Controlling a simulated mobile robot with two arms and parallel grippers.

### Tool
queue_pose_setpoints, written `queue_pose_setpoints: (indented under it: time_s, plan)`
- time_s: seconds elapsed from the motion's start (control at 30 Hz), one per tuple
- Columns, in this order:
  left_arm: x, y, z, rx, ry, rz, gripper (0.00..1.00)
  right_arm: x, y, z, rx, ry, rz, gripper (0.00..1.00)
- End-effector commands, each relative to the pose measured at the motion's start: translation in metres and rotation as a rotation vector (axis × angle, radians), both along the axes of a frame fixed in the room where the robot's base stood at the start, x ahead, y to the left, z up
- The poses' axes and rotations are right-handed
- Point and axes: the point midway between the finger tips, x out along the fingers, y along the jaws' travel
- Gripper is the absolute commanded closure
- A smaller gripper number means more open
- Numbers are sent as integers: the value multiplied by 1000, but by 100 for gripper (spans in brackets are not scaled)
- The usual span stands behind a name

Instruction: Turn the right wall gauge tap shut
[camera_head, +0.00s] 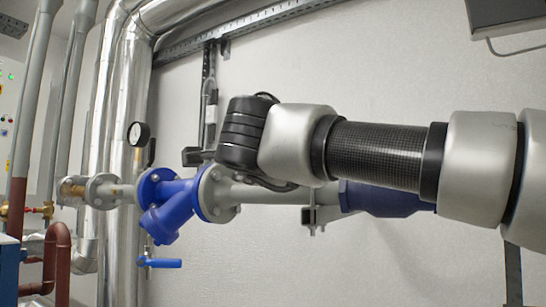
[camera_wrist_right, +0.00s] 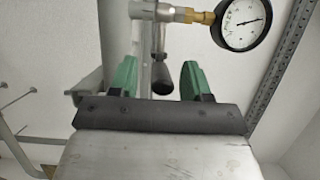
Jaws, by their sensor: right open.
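In the right wrist view a round white-faced gauge (camera_wrist_right: 240,22) with a black rim sits at the upper right on a brass fitting (camera_wrist_right: 203,17). The tap handle (camera_wrist_right: 162,76), a dark rounded grip, hangs down below the grey pipe fitting left of the gauge. My right gripper (camera_wrist_right: 158,64) is open, its two green fingers on either side of the handle in the picture. I cannot tell whether the handle is at their depth. In the head view my right arm hides this gauge and tap, and the fingers do not show. My left gripper is not in view.
In the head view another gauge (camera_head: 138,134) stands at the left beside a dark handle. Blue pipe fittings (camera_head: 172,213) and a blue lever (camera_head: 160,263) run below my arm. Shiny vertical pipes (camera_head: 122,160) stand left.

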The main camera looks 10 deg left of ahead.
Motion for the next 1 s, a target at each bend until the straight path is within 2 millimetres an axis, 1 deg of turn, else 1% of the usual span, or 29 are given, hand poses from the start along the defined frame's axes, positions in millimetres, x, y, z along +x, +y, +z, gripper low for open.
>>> queue_pose_setpoints:
  time_s: [0.1, 0.17, 0.27, 0.3, 0.5, 0.6, 0.7, 0.8, 1.0]
  plan:
    - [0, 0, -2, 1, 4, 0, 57, -6, -1, 0, 1, -1, 0, 52]
    - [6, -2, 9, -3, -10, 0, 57, -13, 0, -1, 1, -2, 2, 52]
    - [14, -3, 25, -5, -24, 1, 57, -30, -1, -2, 0, -3, 2, 52]
    - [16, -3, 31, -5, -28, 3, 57, -39, -2, -2, 0, -3, 2, 52]
    - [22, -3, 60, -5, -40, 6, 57, -79, -4, -3, -1, -2, 2, 52]
    - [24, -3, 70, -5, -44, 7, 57, -94, -4, -3, -1, -1, 1, 52]
    - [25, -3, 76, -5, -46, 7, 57, -103, -5, -2, 0, 0, 1, 52]
    - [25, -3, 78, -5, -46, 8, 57, -107, -5, -2, 0, 0, 0, 52]
    - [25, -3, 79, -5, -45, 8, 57, -108, -5, -2, 0, 1, 0, 52]
